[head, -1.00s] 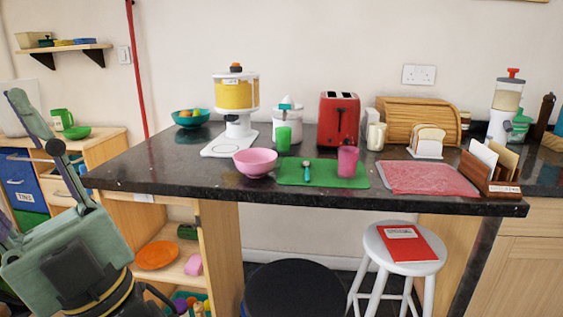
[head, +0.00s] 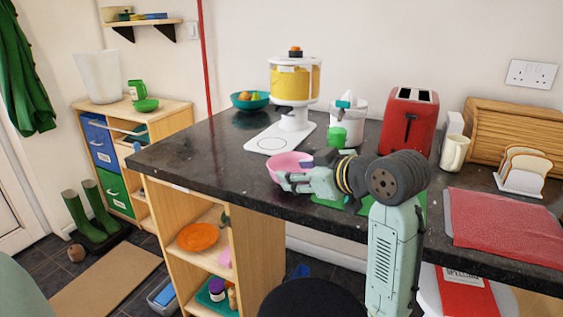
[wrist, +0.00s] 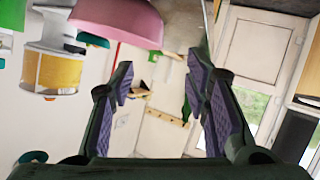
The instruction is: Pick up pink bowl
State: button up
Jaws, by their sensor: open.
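The pink bowl (head: 289,161) sits upright on the dark counter, near its front edge. My gripper (head: 283,182) is in front of the bowl in the head view and hides its lower part. The wrist view appears upside down; there the bowl (wrist: 118,20) fills the upper left, cut off by the top edge. My open fingers (wrist: 164,85) are empty, and the bowl is outside the gap between them. I cannot tell whether the gripper touches the bowl.
A white cereal dispenser (head: 294,85) stands behind the bowl, with a green cup (head: 337,136) to the right. My arm partly covers the green mat (head: 327,201). A red toaster (head: 408,123) stands further right. Bare counter (head: 205,152) lies left of the bowl.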

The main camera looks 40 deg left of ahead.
jog(key=shift+h, duration=0.3)
jog(key=x, duration=0.3)
jog(key=f+p+x, duration=0.1)
jog(key=shift+w, duration=0.2)
jog(key=shift+w+p+x, duration=0.15)
jog(key=shift+p+x, duration=0.4)
jog(key=shift+x, duration=0.9)
jog(key=shift+w+p+x, duration=0.15)
jog(key=shift+p+x, duration=0.35)
jog(key=shift+x, duration=0.95)
jog(key=shift+d, duration=0.1)
jog(key=shift+c, duration=0.6)
grip_shut()
